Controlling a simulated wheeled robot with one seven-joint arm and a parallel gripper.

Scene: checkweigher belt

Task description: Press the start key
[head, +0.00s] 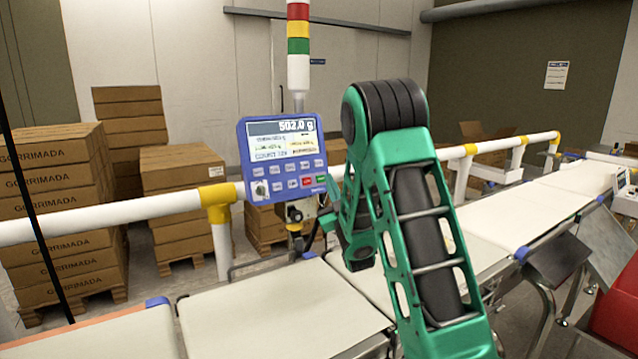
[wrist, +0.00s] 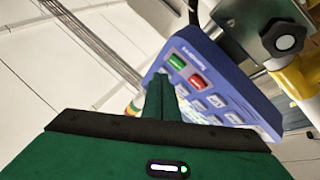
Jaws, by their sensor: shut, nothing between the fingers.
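The blue control panel (head: 284,157) has a lit display reading about 502.0 g above rows of keys. A green key (head: 320,179), which looks like the start key, sits beside a red key (head: 307,181) at the panel's lower right. In the wrist view the green key (wrist: 176,62) and the red key (wrist: 196,82) are both visible, the lettering too small to read. My gripper (head: 331,192) is shut and empty, close to the panel's lower right corner. In the wrist view its fingertips (wrist: 158,80) appear just left of and below the green key; contact cannot be told.
A white guard rail (head: 140,206) with yellow joints runs past the panel. A black round knob (wrist: 285,42) is on the bracket near the panel. Conveyor belts (head: 285,310) lie below. A signal tower (head: 298,45) rises behind the panel, and stacked cartons (head: 60,200) stand at left.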

